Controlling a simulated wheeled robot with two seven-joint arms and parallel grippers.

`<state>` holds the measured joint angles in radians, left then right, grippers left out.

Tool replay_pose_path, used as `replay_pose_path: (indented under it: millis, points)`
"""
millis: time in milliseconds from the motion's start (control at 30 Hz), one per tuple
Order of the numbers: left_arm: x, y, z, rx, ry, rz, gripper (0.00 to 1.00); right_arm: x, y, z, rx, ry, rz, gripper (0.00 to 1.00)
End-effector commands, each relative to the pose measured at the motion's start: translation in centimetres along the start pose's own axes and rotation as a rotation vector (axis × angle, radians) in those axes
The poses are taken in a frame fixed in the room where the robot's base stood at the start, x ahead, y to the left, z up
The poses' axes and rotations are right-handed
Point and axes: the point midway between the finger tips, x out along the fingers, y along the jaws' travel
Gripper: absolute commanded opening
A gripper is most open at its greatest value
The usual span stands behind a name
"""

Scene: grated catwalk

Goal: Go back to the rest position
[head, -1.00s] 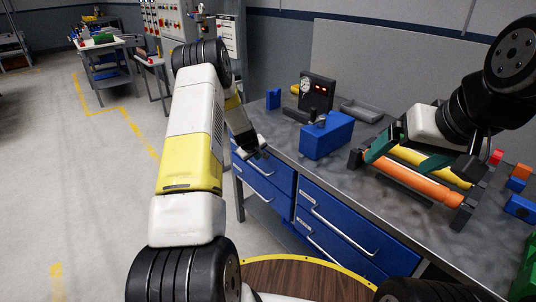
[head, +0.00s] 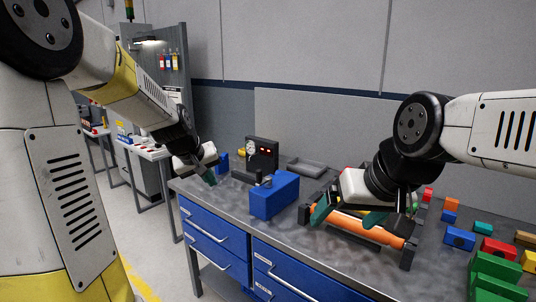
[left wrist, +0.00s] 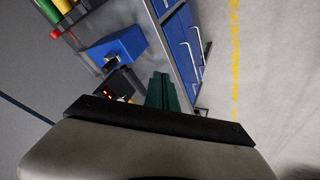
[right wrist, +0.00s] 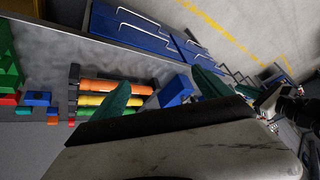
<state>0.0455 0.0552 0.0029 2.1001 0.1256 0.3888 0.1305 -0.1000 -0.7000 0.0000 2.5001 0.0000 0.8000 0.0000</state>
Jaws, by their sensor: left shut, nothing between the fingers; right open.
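My left gripper (head: 209,178) is shut and empty, above the far left end of the grey workbench (head: 236,200). Its green fingers lie together in the left wrist view (left wrist: 163,92). My right gripper (head: 346,214) is open, with its green fingers apart and nothing between them. It is in front of a rack holding an orange cylinder (head: 372,229) and hides part of it in the head view. In the right wrist view the open fingers (right wrist: 165,90) show, with the orange cylinder (right wrist: 105,86) and a yellow cylinder (right wrist: 92,100) behind them.
A blue block (head: 273,197) stands on the bench between my grippers. A dark device with red lights (head: 262,152) and a grey tray (head: 307,167) are behind it. Several coloured blocks, including green ones (head: 497,275), lie at the right. Blue drawers (head: 213,240) front the bench.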

Motion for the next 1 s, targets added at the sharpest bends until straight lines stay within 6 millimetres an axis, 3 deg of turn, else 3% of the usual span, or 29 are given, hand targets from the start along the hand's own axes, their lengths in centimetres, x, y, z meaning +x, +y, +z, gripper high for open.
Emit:
replay_pose_path:
  millis: [33,200,400,500,633,900,933,1000]
  points:
    - [-2.8,0.6,1.3,0.036,0.001,0.009,0.0,0.0,0.0,0.0,0.0,0.0,0.0,0.88]
    - [-9.8,1.1,6.8,0.154,-0.023,0.021,0.0,0.0,0.0,0.0,0.0,0.0,0.0,0.88]
    - [-15.6,0.1,13.8,0.278,-0.045,0.025,0.0,0.0,0.0,0.0,0.0,0.0,0.0,0.88]
    - [-17.1,-0.6,16.6,0.322,-0.055,0.025,0.0,0.0,0.0,0.0,0.0,0.0,0.0,0.88]
    - [-18.2,-1.3,18.6,0.356,-0.061,0.023,0.0,0.0,0.0,0.0,0.0,0.0,0.0,0.88]
    - [-18.4,-1.5,19.3,0.367,-0.066,0.022,0.0,0.0,0.0,0.0,0.0,0.0,0.0,0.88]
    - [-18.4,-1.5,19.3,0.367,-0.066,0.021,0.0,0.0,0.0,0.0,0.0,0.0,0.0,0.86]
    - [-18.4,-1.5,19.3,0.367,-0.066,0.022,0.0,0.0,0.0,0.0,0.0,0.0,0.0,0.72]
